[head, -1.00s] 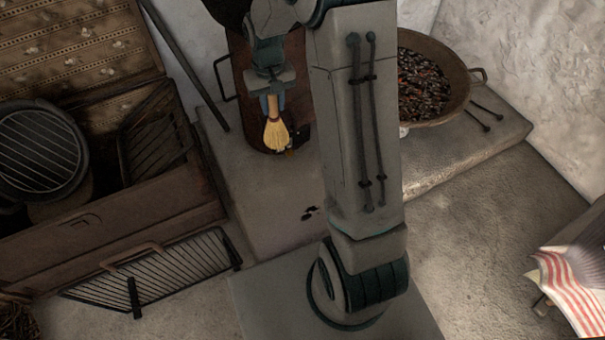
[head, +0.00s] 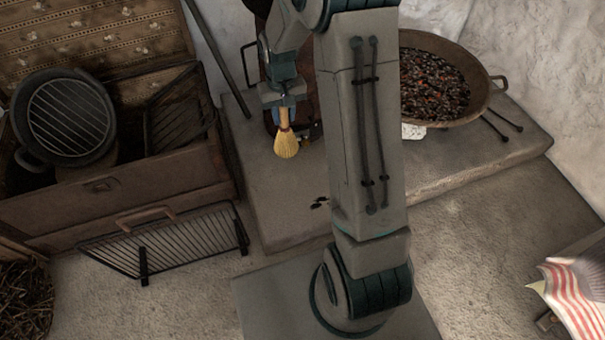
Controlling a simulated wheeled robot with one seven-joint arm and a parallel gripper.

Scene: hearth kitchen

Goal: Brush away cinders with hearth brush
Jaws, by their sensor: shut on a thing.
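I cannot tell whether the bristle tips touch the slab. A few small black cinders (head: 320,202) lie on the slab near its front edge, below and right of the bristles. The brush is apart from them. My arm crosses the middle of the view and may hide more of the slab.
A wide pan of glowing embers (head: 436,80) sits on the slab at right. A reddish-brown object stands behind the brush, mostly hidden. An open wooden chest (head: 120,205) with a round grill pan (head: 65,115) is at left. A black rack (head: 170,245) leans before it. Striped cloth (head: 575,295) lies far right.

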